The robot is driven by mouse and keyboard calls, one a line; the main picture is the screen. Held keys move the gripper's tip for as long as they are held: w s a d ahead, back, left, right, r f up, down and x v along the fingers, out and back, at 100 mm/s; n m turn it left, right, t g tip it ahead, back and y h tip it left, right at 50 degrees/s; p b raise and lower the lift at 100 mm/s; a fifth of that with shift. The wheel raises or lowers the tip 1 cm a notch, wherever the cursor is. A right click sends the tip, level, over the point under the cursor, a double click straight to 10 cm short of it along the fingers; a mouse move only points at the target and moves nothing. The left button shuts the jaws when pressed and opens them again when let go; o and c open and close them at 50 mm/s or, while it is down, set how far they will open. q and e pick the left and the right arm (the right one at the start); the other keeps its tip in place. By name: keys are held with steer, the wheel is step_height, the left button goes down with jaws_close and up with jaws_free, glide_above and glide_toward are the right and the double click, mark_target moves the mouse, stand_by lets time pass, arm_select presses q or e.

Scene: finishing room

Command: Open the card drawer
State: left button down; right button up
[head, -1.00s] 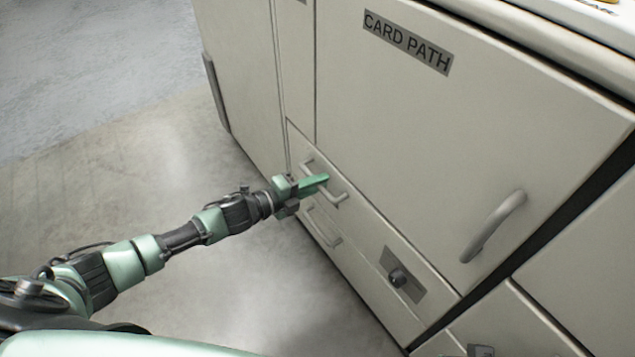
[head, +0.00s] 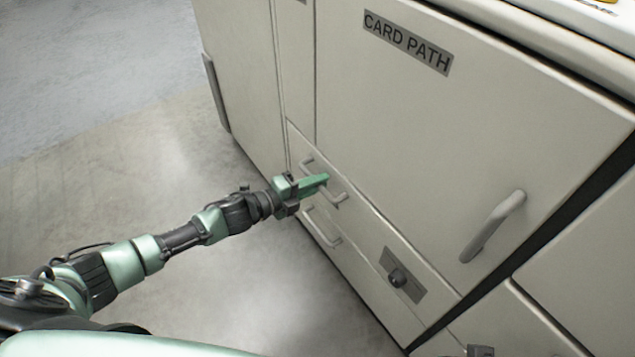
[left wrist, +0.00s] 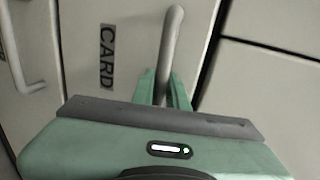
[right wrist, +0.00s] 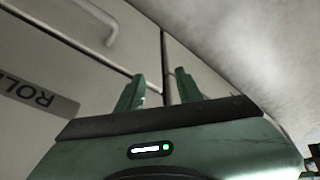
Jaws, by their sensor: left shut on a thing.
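The card drawer (head: 362,219) is a pale front low on the cabinet. It looks flush with the fronts around it. Its grey bar handle (head: 341,196) is between the fingers of my left gripper (head: 323,180), which is shut on it. In the left wrist view the handle (left wrist: 171,45) runs down between the green fingers, beside a dark label (left wrist: 107,57) reading CARD. My right gripper (right wrist: 158,92) shows only in its own wrist view. Its fingers are apart with nothing between them, near another cabinet front with a partly cut-off label (right wrist: 38,95).
A large door (head: 440,130) marked CARD PATH, with a curved handle (head: 492,226), is above the drawer. A lower front has its own bar handle (head: 322,230). A dark knob on a plate (head: 402,275) sits to the right. Bare concrete floor (head: 120,190) lies left of the cabinet.

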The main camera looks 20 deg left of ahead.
arm_select(q)
steer(key=shift+f, duration=0.1)
stand_by(0.4)
